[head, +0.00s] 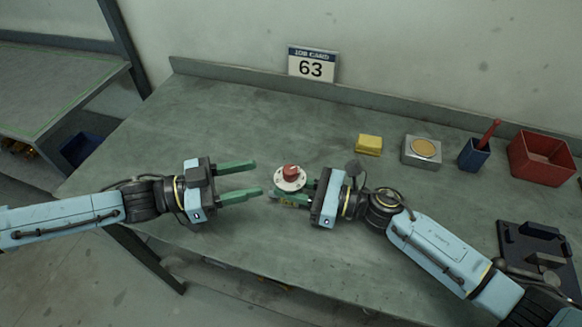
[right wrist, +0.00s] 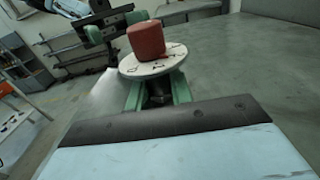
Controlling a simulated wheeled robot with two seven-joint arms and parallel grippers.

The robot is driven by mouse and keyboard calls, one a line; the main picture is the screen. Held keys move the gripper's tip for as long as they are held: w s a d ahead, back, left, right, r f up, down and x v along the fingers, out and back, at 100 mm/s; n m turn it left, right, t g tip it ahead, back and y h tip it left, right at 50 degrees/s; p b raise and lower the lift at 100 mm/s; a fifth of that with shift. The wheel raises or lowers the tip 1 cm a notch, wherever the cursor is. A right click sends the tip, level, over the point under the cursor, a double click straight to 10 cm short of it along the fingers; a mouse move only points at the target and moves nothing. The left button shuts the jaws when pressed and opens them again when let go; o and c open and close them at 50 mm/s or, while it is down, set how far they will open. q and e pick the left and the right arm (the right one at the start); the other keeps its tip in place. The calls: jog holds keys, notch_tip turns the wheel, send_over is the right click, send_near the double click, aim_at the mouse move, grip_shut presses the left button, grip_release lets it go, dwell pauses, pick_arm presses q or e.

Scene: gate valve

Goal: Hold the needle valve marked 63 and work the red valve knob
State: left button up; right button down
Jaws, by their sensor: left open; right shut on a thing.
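The needle valve has a red knob (head: 290,170) on top of a white round dial (head: 290,180). My right gripper (head: 297,196) is shut on the valve's body, below the dial. In the right wrist view the red knob (right wrist: 147,40) stands upright above the marked dial (right wrist: 153,62), with green fingers (right wrist: 158,92) below it. My left gripper (head: 250,180) is open, its green fingers pointing toward the valve from the left, apart from the knob. The number on the valve's body is hidden. A card reading "JOB CARD 63" (head: 312,65) stands at the back.
On the bench (head: 225,110) are a yellow block (head: 369,144), a grey box with a round tan top (head: 421,151), a blue cup with a red-handled tool (head: 474,156), a red bin (head: 541,158) and a black fixture (head: 535,245) at right. The back left is clear.

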aim_at(291, 169)
pick_arm(q)
jog(key=x, duration=0.9)
jog(key=c, duration=1)
jog(key=shift+s+d+n+t, duration=0.1)
jog(key=shift+d+n+t, duration=0.05)
jog(key=shift+n+t, duration=0.3)
jog(key=shift+d+r+n+t+y, duration=0.1)
jog(key=shift+n+t+y, duration=0.65)
jog(key=shift+t, duration=0.5)
jog(key=shift+d+r+n+t+y, duration=0.1)
jog(key=shift+n+t+y, duration=0.35)
jog(key=shift+n+t, duration=0.6)
jog(key=shift+a+t, duration=0.1)
jog(key=shift+t, duration=0.35)
jog(key=shift+a+y, duration=0.1)
jog(key=shift+y, duration=0.3)
jog(key=o, duration=0.8)
jog(key=shift+f, duration=0.1)
jog(key=shift+o, duration=1)
jog(key=shift+a, duration=0.1)
